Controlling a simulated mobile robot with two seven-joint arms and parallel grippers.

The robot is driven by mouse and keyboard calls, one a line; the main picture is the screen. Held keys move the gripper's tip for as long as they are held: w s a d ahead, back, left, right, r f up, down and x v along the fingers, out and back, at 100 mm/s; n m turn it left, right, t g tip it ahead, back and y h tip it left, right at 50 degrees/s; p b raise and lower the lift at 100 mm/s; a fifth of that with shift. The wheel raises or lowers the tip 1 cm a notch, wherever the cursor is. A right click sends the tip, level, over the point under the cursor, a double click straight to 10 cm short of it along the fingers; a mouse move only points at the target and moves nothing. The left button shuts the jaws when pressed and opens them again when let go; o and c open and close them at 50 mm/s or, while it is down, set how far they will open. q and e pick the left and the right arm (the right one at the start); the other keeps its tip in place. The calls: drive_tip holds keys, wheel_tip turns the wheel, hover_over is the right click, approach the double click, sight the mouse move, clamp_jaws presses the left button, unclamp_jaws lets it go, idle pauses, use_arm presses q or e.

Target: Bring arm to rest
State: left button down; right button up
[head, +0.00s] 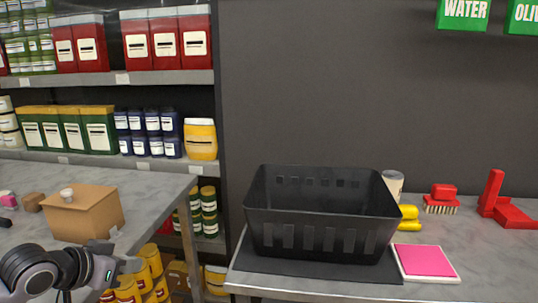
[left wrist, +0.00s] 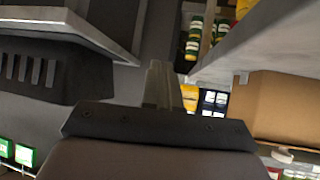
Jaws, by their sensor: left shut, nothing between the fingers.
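My left gripper (head: 130,264) is at the lower left of the head view, in front of the left table's edge and below a brown box. In the left wrist view its fingers (left wrist: 163,88) are together with nothing between them. It touches no object that I can see. My right gripper is in neither view.
A brown box (head: 85,212) with a pale knob sits on the left table (head: 160,195). A black crate (head: 322,254) stands on the right table (head: 450,262), beside a pink pad (head: 427,262) and a red brush (head: 441,199). Stocked shelves (head: 130,78) stand behind. A gap separates the tables.

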use_arm(q)
drive_tip(key=s+d+f+p, duration=0.1)
drive_tip(key=s+d+f, duration=0.3)
drive_tip(key=f, duration=0.4)
drive_tip(key=s+d+f, duration=0.3)
drive_tip(key=s+f, duration=0.2)
drive_tip(key=f, duration=0.3)
drive_tip(key=s+d+f, duration=0.2)
drive_tip(key=s+f, duration=0.2)
drive_tip(key=s, duration=0.3)
drive_tip(key=s+d+f+n+y, duration=0.1)
drive_tip(key=s+d+f, duration=0.1)
drive_tip(key=s, duration=0.5)
drive_tip(key=shift+f+t+p, duration=0.3)
drive_tip(key=shift+f+p, duration=0.15)
drive_tip(key=shift+f, duration=0.4)
